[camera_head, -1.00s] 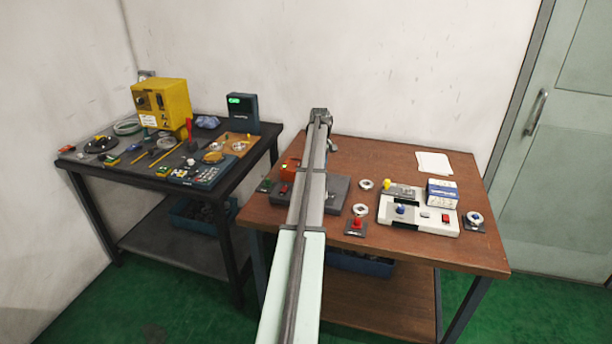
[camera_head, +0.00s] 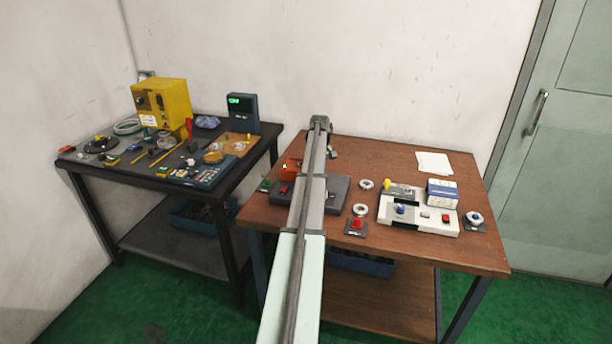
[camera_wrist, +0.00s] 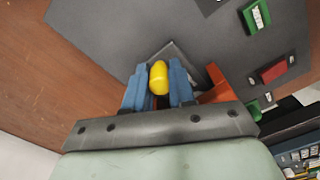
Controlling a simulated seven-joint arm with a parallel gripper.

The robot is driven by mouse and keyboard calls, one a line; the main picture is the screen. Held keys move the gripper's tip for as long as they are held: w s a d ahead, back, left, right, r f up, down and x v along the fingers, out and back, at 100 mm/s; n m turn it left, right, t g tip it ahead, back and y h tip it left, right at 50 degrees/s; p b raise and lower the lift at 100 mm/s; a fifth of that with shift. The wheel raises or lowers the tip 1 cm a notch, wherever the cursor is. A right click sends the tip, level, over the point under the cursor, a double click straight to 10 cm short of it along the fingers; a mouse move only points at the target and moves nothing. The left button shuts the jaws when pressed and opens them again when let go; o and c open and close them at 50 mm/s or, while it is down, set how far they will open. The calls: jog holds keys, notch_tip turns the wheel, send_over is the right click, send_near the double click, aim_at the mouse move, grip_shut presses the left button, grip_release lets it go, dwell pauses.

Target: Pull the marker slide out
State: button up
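In the wrist view a yellow rounded knob (camera_wrist: 159,77), which looks like the handle of the marker slide, stands between the two blue fingers of my gripper (camera_wrist: 159,84). The fingers lie close against both sides of the knob, with no clear gap, and look shut on it. A grey angled piece (camera_wrist: 178,55) shows behind the knob, over the dark grey panel (camera_wrist: 120,25). The rest of the slide is hidden by the fingers. In the head view my arm hides the gripper and the knob; part of the grey panel (camera_head: 338,190) shows beside it.
On the panel are a red button (camera_wrist: 273,70) and a green piece (camera_wrist: 256,16). An orange-red part (camera_wrist: 215,87) is close to the right finger. Rings, a white box (camera_head: 420,219) and a blue-white carton (camera_head: 443,192) stand to the right on the wooden table (camera_head: 455,251).

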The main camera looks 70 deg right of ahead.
jog(key=shift+c, duration=1)
jog(key=shift+s, duration=5.95)
jog(key=o, duration=0.6)
jog(key=shift+o, duration=0.6)
jog(key=shift+w+r, duration=0.1)
jog(key=shift+r, duration=0.05)
